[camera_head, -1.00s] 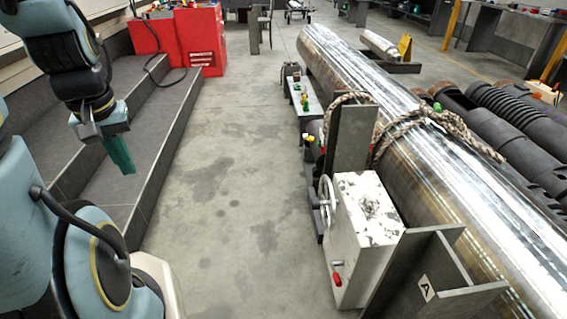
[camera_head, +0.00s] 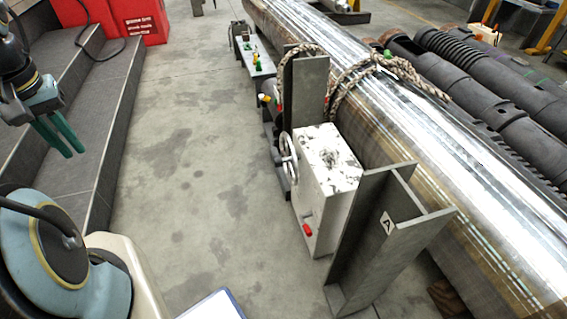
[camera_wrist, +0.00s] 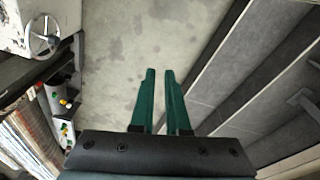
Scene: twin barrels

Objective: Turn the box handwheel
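The white box (camera_head: 322,190) stands on the floor beside the big shiny cylinder, with dark marks on its top. Its spoked handwheel (camera_head: 288,157) is on the box's left face, seen nearly edge-on. The handwheel also shows at the upper left of the wrist view (camera_wrist: 42,38), partly over the box's pale face. My gripper (camera_head: 71,155) is at the left over the grey steps, well apart from the handwheel. In the wrist view its two green fingers (camera_wrist: 160,71) have a narrow gap between them with nothing in it.
A red handle (camera_head: 307,230) sticks out low on the box. A steel beam marked A (camera_head: 385,235) stands in front of it. A low bench with small items (camera_head: 258,62) is behind. Grey steps (camera_head: 95,130) line the left. The floor between (camera_head: 190,150) is clear.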

